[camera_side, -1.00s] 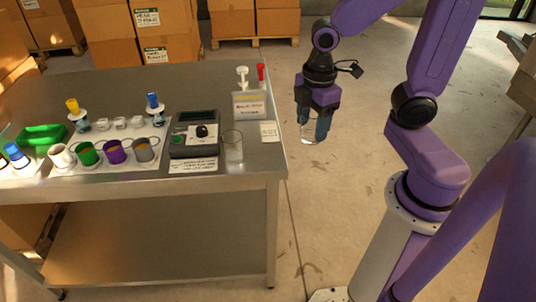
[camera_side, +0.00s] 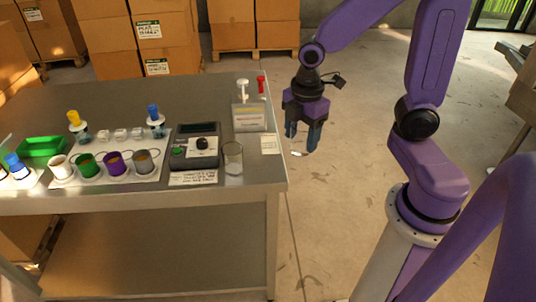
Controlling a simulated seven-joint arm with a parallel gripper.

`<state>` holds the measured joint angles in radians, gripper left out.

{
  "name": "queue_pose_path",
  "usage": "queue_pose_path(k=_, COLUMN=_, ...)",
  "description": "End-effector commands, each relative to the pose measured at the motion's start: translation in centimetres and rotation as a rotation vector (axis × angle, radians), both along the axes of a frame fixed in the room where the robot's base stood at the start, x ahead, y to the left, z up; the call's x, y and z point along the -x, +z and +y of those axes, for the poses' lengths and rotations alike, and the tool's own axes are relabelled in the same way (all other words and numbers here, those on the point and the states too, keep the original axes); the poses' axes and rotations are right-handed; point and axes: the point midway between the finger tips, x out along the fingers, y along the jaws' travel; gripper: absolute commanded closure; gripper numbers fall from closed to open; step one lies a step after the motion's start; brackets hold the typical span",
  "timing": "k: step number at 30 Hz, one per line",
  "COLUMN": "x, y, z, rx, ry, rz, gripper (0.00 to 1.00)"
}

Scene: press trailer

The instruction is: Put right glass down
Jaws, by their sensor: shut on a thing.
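My gripper (camera_side: 302,138) is at the right of the table, beyond its right edge and above the floor in the picture. It is shut on a clear glass (camera_side: 300,147), which is hard to see between the fingers; only its lower end shows faintly. Another clear glass (camera_side: 232,158) stands upright on the table near the right front corner, to the left of my gripper and apart from it.
The steel table (camera_side: 110,92) holds a grey device (camera_side: 194,148), a box with white and red pump tops (camera_side: 249,117), several cups on a white tray (camera_side: 115,177) and a green bin (camera_side: 42,146). A white card (camera_side: 269,144) lies by the right edge. Cardboard boxes (camera_side: 160,30) stand behind.

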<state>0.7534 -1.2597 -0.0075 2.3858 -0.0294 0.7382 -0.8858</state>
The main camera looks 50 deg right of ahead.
Motion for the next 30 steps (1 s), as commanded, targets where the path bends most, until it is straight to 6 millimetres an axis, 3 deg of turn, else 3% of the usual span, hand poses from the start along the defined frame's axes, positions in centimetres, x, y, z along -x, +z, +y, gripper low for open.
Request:
queue_pose_path(k=9, x=-5.0, y=-2.4, z=0.2, rx=0.002, ry=-0.003, rz=0.002, gripper=0.73)
queue_pose_path(k=15, x=-6.9, y=-4.9, z=0.4, rx=0.001, ry=-0.001, rz=0.003, gripper=0.73)
queue_pose_path(k=30, x=-9.7, y=-8.4, z=0.6, rx=0.001, ry=-0.001, rz=0.002, gripper=0.73)
